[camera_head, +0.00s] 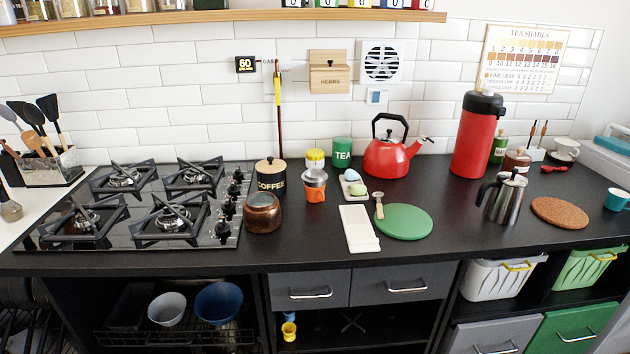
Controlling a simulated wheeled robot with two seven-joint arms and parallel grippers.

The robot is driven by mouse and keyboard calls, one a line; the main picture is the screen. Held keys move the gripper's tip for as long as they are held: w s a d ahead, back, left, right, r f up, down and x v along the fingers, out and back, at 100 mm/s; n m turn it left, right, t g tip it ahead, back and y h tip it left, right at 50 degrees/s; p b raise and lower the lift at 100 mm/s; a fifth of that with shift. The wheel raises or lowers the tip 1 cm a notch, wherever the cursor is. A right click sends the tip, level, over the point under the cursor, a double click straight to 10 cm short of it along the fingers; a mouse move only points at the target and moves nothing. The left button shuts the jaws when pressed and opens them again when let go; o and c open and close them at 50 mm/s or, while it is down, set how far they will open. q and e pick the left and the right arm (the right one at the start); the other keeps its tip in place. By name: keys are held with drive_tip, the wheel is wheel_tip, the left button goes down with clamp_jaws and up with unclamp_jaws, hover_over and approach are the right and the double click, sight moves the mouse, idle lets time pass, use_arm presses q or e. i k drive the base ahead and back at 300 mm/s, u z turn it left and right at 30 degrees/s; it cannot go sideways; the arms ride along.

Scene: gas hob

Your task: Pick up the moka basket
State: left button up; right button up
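A steel moka pot (505,198) with a dark handle stands upright on the right part of the black counter. I cannot make out a moka basket for certain. A small silver funnel-like piece (315,177) sits on an orange cup-like base (315,193) near the middle of the counter; it may be the basket, but it is too small to tell. A yellow-topped jar (315,157) is just behind it. Neither of my grippers is in view.
A white board (358,229), green round mat (404,222), red kettle (388,158) and cork mat (560,212) lie rightward. The front counter strip is clear.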

sight(315, 185)
drive_tip(key=u, duration=1.25)
drive_tip(key=i, duration=0.7)
drive_tip(key=z, duration=0.8)
